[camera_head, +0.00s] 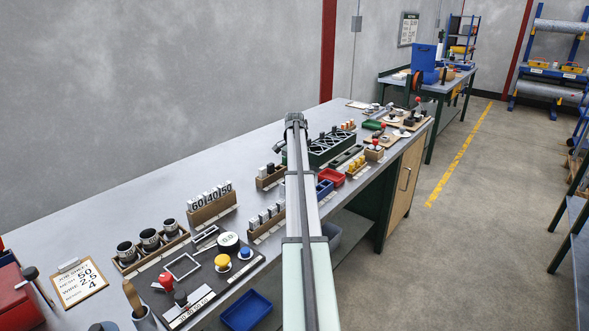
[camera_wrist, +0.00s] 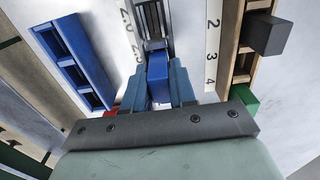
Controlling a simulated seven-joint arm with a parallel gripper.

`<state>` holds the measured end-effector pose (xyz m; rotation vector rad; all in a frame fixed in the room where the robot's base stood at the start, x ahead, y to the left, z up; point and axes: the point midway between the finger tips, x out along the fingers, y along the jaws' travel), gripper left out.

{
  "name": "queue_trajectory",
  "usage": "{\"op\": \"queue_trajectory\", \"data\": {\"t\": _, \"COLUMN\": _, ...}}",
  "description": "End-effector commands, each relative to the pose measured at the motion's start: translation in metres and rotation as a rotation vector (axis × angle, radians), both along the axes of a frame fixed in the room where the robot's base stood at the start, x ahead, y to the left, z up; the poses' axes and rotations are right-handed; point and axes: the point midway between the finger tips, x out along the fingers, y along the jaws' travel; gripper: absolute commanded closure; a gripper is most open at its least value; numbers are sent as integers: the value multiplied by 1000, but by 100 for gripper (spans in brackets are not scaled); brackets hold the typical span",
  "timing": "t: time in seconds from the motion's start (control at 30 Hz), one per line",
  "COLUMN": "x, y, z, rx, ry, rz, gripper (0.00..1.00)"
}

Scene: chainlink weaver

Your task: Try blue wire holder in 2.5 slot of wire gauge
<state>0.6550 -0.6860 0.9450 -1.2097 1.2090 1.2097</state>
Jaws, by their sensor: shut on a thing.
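My gripper (camera_wrist: 159,80) is shut on the blue wire holder (camera_wrist: 158,68), a small blue block between its two blue-grey fingers in the wrist view. A grey metal piece with a dark groove, likely the wire gauge (camera_wrist: 153,22), lies just beyond the holder, in line with it. A white strip with 2.0 and 2.5 markings runs along its left side. The holder's far end overlaps the metal piece; I cannot tell whether it is in a slot. In the head view my arm hides the gripper's fingers, the holder and the gauge.
A blue tray (camera_wrist: 74,62) is close on the left in the wrist view. A wooden rack (camera_wrist: 240,60) with a dark block (camera_wrist: 270,36) is on the right. In the head view, a red tray (camera_head: 331,177) and a green-framed mesh fixture (camera_head: 333,146) are near the arm.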

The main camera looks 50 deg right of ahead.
Motion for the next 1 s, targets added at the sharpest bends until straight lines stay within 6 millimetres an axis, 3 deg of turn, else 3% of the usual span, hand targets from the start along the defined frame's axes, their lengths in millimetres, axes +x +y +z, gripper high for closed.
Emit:
{"op": "queue_trajectory", "data": {"t": 0.07, "x": 0, "y": 0, "z": 0, "rx": 0, "ry": 0, "rz": 0, "gripper": 100}}
{"op": "queue_trajectory", "data": {"t": 0.1, "x": 0, "y": 0, "z": 0, "rx": 0, "ry": 0, "rz": 0, "gripper": 73}}
{"op": "queue_trajectory", "data": {"t": 0.4, "x": 0, "y": 0, "z": 0, "rx": 0, "ry": 0, "rz": 0, "gripper": 45}}
{"op": "queue_trajectory", "data": {"t": 0.77, "x": 0, "y": 0, "z": 6, "rx": 0, "ry": 0, "rz": 0, "gripper": 45}}
{"op": "queue_trajectory", "data": {"t": 1.0, "x": 1, "y": -1, "z": 43, "rx": -1, "ry": -1, "rz": 0, "gripper": 45}}
